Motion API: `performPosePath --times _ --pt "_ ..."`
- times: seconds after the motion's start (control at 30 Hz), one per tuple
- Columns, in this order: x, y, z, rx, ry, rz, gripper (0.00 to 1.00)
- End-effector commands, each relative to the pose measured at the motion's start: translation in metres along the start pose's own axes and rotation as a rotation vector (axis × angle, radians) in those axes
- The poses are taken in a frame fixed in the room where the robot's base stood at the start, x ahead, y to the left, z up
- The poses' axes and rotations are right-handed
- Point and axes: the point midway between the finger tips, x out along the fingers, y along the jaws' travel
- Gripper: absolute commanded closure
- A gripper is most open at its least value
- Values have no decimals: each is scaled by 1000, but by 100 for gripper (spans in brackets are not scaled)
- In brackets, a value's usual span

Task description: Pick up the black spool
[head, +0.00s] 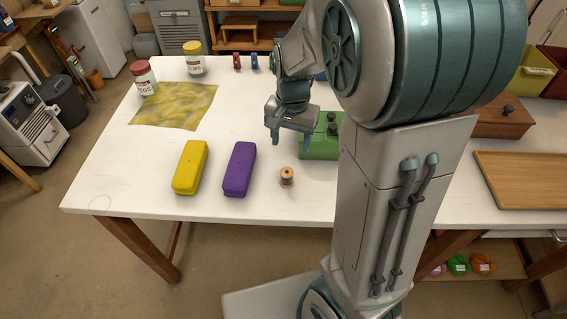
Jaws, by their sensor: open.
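A small spool (287,178) with tan wooden ends and dark thread stands upright on the white table, near its front edge. My gripper (290,140) is open and empty, pointing down. In the picture it is just above and behind the spool, apart from it. The height of the fingers over the table is hard to judge. Nothing hides the spool.
Left of the spool lie a purple case (239,170) and a yellow case (190,168). A green box (318,147) with dark knobs stands close on the right, partly behind my arm. A yellow cloth (174,106) and two jars, red-lidded (143,77) and yellow-lidded (194,60), are farther back.

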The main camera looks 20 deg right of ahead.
Motion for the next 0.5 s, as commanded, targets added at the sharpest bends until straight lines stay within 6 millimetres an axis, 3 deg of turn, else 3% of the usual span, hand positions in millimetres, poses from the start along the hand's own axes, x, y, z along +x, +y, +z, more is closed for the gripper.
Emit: performPosePath --times 0.17,0.5 --pt "16 -3 -3 20 -5 14 41" --pt "78 -2 -3 19 -5 12 41"
